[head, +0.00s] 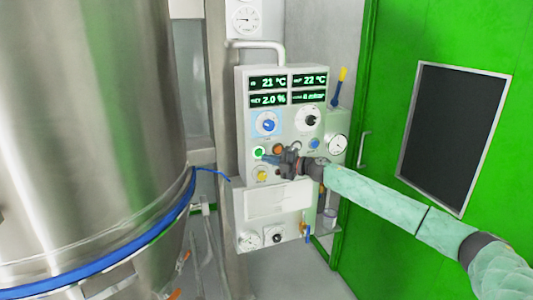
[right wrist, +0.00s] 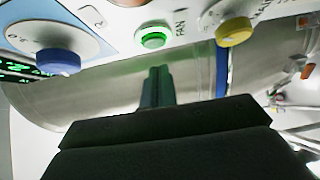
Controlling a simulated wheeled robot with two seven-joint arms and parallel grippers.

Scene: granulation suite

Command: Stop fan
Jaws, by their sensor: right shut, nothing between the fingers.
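The control panel (head: 245,108) stands on a column in the middle of the head view. A lit green button (head: 258,152) sits at its lower left. In the right wrist view the green button (right wrist: 153,38) has a green ring and the word FAN beside it. My right gripper (head: 268,158) is shut and empty, just right of the button in the head view. In the right wrist view the closed fingertips (right wrist: 157,72) appear just below the button; I cannot tell whether they touch the panel. The gripper and wrist hide part of the panel's lower middle. My left gripper is not in view.
A yellow knob (right wrist: 235,30) and a blue knob (right wrist: 57,60) flank the button. Lit displays (head: 267,83) top the panel; a black knob (head: 310,120) and a gauge (head: 337,145) sit right. A steel vessel (head: 90,120) stands left, a green door (head: 400,45) right.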

